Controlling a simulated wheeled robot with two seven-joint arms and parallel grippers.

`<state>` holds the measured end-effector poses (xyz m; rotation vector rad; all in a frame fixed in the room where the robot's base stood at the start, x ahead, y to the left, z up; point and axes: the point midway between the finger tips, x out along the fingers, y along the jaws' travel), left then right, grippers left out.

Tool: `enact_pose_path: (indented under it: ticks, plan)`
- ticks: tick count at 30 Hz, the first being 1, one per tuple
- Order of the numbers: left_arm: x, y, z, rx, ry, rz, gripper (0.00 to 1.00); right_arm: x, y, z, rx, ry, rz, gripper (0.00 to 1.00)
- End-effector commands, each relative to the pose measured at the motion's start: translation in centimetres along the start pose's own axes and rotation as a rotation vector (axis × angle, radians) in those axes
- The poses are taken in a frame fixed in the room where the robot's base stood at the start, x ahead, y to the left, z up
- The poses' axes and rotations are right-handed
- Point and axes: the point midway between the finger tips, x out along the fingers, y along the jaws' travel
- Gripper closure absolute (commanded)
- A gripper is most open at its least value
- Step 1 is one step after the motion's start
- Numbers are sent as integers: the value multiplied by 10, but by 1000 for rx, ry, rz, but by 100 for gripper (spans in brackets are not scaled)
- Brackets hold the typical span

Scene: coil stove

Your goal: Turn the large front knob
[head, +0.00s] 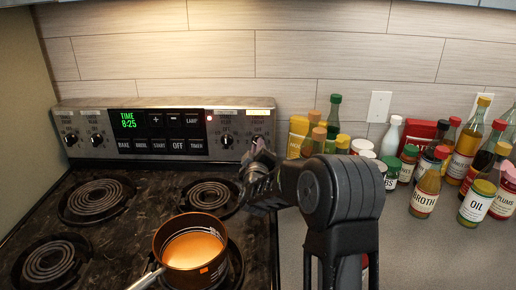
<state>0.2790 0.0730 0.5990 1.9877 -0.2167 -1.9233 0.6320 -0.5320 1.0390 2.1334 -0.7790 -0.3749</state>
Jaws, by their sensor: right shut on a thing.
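The stove's control panel (185,101) runs along the wall, with two knobs at its left end, a left knob (70,139) and a second knob (96,140). Two more are at its right end: an inner knob (226,141) and the rightmost knob, mostly hidden behind my gripper. The labels are too small to read, so I cannot tell which is the large front one by name. My right gripper (257,147) reaches the rightmost knob from the front and is shut on it; the contact is partly hidden. My left gripper is out of view.
A copper pan (161,237) with orange liquid stands on the front right burner, its handle toward the front. The other coil burners (97,197) are bare. Several bottles and jars (425,192) crowd the counter right of my arm.

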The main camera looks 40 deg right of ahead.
Motion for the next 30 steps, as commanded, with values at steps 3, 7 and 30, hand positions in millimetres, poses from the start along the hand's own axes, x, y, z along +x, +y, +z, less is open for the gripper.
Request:
enact_pose_path:
  ticks: [3, 7, 30]
  plan:
    - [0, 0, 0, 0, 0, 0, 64, 0, 0, 0, 0, 0, -1, 100]
    - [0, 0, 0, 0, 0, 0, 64, 0, -1, 0, 1, 0, -1, 100]
    - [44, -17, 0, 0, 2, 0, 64, 0, -4, 3, 388, 1, 0, 100]
